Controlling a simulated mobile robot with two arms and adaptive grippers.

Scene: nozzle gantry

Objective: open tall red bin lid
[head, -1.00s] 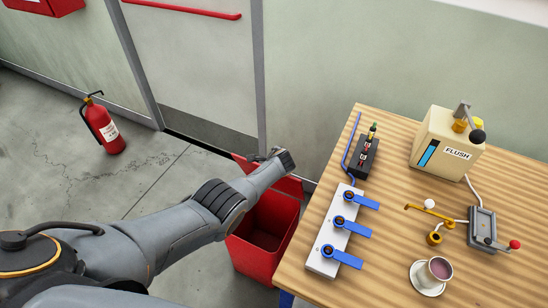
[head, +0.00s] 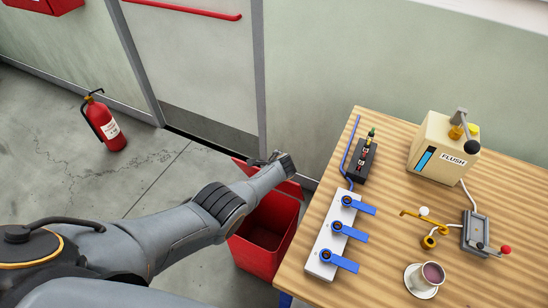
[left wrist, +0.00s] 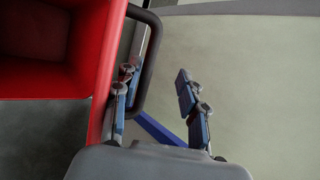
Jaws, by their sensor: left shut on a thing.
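The tall red bin (head: 268,240) stands on the floor against the left side of the table, its top open and its inside showing. Its red lid (head: 291,187) is raised at the far side of the opening, partly hidden by my left arm. My left gripper (head: 262,160) is at the lid's top edge. The exact contact is unclear. My right gripper is out of view.
The wooden table (head: 390,225) is close on the right. It carries a white strip with blue levers (head: 332,235), a flush box (head: 445,148) and a cup (head: 430,275). A grey door (head: 190,60) is behind. A fire extinguisher (head: 104,125) stands left on otherwise clear floor.

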